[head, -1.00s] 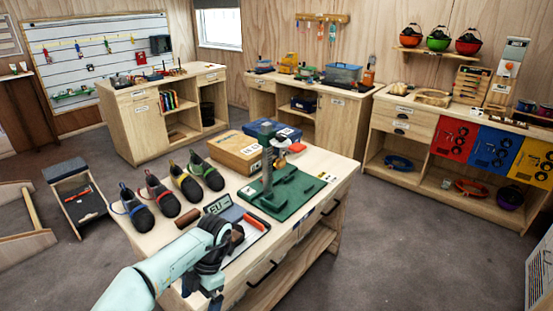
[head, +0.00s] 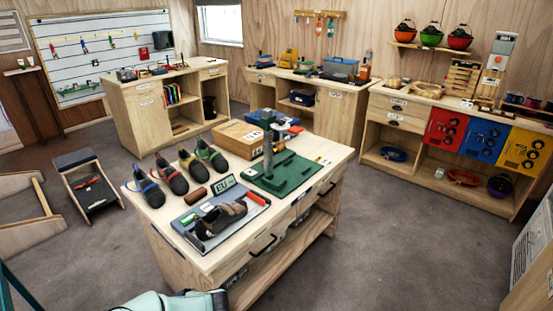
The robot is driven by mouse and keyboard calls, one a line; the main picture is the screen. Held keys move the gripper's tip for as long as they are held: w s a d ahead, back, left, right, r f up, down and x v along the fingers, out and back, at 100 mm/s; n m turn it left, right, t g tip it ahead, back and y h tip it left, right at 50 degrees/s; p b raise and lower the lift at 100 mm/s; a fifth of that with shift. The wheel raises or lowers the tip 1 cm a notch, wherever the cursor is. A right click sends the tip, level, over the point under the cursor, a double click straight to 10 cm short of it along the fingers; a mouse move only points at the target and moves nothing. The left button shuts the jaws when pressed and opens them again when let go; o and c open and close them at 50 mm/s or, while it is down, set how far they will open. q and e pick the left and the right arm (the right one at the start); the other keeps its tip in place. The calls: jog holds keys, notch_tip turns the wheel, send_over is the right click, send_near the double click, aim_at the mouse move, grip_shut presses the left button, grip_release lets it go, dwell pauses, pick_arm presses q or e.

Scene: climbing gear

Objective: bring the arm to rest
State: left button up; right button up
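One of my arms (head: 165,303) shows only as a pale green link with a dark joint at the bottom edge, in front of the workbench (head: 200,258). No gripper fingers show, and both grippers are out of the frame. A thin teal piece, likely also mine, crosses the bottom left corner. A dark grey and brown climbing shoe (head: 220,218) lies on a grey tray (head: 186,222) at the near end of the bench, with nothing of mine touching it. An orange-red bar (head: 257,198) lies by the tray's far right edge.
Several coloured climbing shoes (head: 174,176) stand in a row behind the tray. A brown roll (head: 195,192), an "EU" sign (head: 223,185) and a green base (head: 285,175) with a grey post are on the bench. The floor (head: 410,250) at right is clear.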

pick_arm(q)
jog(key=s+d+f+m+t+h, duration=0.1)
jog(key=s+d+f+m+h, duration=0.25)
jog(key=s+f+m, duration=0.35)
jog(key=s+d+f+m+t+h, duration=0.1)
jog(key=s+d+f+m+h, duration=0.3)
jog(key=f, duration=0.5)
jog(key=s+d+f+m+g+h, duration=0.1)
jog(key=s+d+m+g+h, duration=0.1)
jog(key=s, duration=0.9)
jog(key=s+d+f+m+g+h, duration=0.1)
jog(key=s+d+m+g+h, duration=0.2)
jog(key=s+d, duration=0.4)
jog(key=s+m, duration=0.1)
jog(key=s, duration=0.3)
jog(key=shift+d+f+g, duration=0.15)
jog(key=shift+g, duration=0.15)
